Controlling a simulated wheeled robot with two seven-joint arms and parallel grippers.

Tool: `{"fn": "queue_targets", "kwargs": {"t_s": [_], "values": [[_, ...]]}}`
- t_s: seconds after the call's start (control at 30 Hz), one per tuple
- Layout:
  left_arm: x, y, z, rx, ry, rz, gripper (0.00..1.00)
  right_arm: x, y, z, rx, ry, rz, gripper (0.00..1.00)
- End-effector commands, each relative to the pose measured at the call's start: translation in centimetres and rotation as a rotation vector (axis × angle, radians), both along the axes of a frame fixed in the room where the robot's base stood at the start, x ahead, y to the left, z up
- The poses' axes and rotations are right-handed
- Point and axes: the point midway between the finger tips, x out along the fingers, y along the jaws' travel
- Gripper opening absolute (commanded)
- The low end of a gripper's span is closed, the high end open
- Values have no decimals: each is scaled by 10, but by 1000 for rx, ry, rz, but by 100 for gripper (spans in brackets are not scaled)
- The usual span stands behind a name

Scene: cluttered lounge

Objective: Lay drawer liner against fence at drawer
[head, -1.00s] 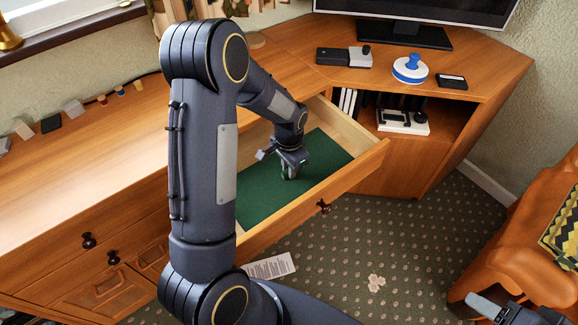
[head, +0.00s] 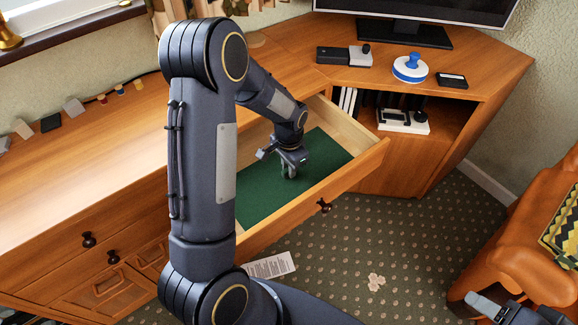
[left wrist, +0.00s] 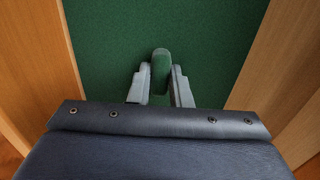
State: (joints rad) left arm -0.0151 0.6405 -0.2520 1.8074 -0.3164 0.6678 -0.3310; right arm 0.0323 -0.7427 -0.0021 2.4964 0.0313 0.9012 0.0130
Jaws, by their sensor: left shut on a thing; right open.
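The dark green drawer liner (head: 326,150) lies flat in the open wooden drawer (head: 352,174). It also fills the middle of the left wrist view (left wrist: 215,45), between two wooden drawer walls. My left gripper (head: 289,174) reaches down into the drawer over the liner. In the left wrist view its fingers (left wrist: 160,82) are shut on a small rounded green piece that looks like part of the liner. I cannot make out a separate fence; the arm hides the drawer's left part. My right gripper (head: 492,306) is open and empty at the lower right, partly cut off.
The desk (head: 440,82) behind the drawer bears a blue and white round object (head: 410,69), small dark boxes and a screen. An orange armchair (head: 530,240) stands at the right. A paper sheet (head: 270,266) lies on the patterned carpet below the drawer.

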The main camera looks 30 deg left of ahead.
Motion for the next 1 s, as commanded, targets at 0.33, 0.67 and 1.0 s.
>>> {"fn": "queue_targets", "kwargs": {"t_s": [0.33,0.67,1.0], "values": [[0,0,0,0,-1,0,0,0,0,0,0,0,0,55],[0,0,-5,0,-1,0,0,0,0,-4,0,0,0,55],[0,0,-6,0,-1,0,42,0,0,-5,0,0,0,55]]}}
